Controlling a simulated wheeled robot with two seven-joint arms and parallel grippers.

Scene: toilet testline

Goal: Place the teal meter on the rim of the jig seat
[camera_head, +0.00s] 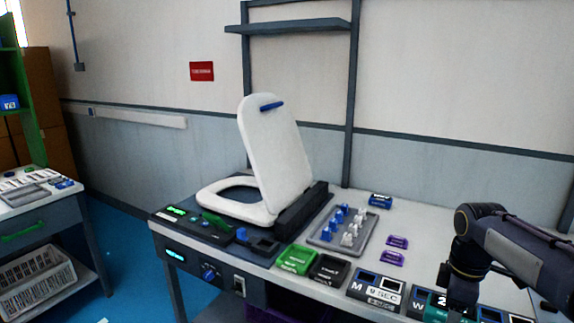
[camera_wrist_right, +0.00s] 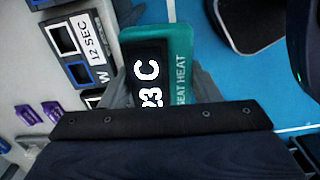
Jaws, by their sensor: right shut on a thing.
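The teal meter (camera_wrist_right: 180,62) has a black face reading "23 C" and a side marked "SEAT HEAT". My right gripper (camera_wrist_right: 162,88) is shut on it in the wrist view. In the head view my right gripper (camera_head: 458,302) is low at the right, and the teal meter (camera_head: 436,313) shows partly behind it. I cannot tell whether the meter touches the bench. The white jig seat (camera_head: 214,188) is at the bench's left end, far left of the gripper, with its lid (camera_head: 270,150) raised. Its ring's near rim looks bare. My left gripper is out of view.
Between gripper and seat stand the "9 SEC" unit (camera_head: 376,290), a black box (camera_head: 329,269), a green box (camera_head: 297,259) and a tray (camera_head: 325,238) of blue and white parts. Purple clips (camera_head: 397,242) lie behind. A control strip (camera_head: 190,225) fronts the seat.

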